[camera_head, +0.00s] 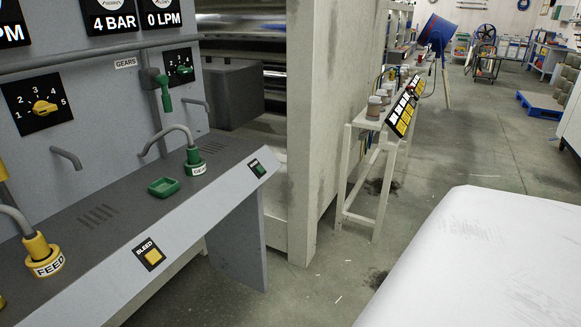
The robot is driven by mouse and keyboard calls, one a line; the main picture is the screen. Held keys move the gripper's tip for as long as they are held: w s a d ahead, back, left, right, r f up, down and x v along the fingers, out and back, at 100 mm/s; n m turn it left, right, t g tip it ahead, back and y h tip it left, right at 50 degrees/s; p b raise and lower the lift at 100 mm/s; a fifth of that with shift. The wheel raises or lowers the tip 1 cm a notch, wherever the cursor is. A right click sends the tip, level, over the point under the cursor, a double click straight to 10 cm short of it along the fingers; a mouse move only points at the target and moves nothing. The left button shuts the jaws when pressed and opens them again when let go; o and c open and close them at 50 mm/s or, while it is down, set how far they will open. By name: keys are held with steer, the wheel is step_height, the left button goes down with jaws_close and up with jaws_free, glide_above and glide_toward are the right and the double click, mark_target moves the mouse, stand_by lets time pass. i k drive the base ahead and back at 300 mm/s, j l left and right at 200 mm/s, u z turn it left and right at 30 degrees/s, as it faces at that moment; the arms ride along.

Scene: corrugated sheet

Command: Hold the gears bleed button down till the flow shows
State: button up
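The gears bleed button (258,169) is a small green button on a dark plate, on the sloped front face of the grey console (222,187). It sits to the right of the green gears fitting (195,164), which has a bent grey pipe above it. I cannot tell from here whether the button is pressed. The flow display (160,12) above reads 0 LPM and is cut by the top edge. A display beside it (110,16) reads 4 BAR. My gripper is not in view, and nothing touches the button.
A yellow bleed button (152,257) and a yellow feed fitting (44,256) are nearer on the console. A green-handled valve (163,92) and a green cap (163,186) are near the gears fitting. A pale wall panel (330,120) stands right of the console. Floor (310,290) beside it is clear.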

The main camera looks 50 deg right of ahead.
mark_target(260, 169)
steer(key=z, duration=1.25)
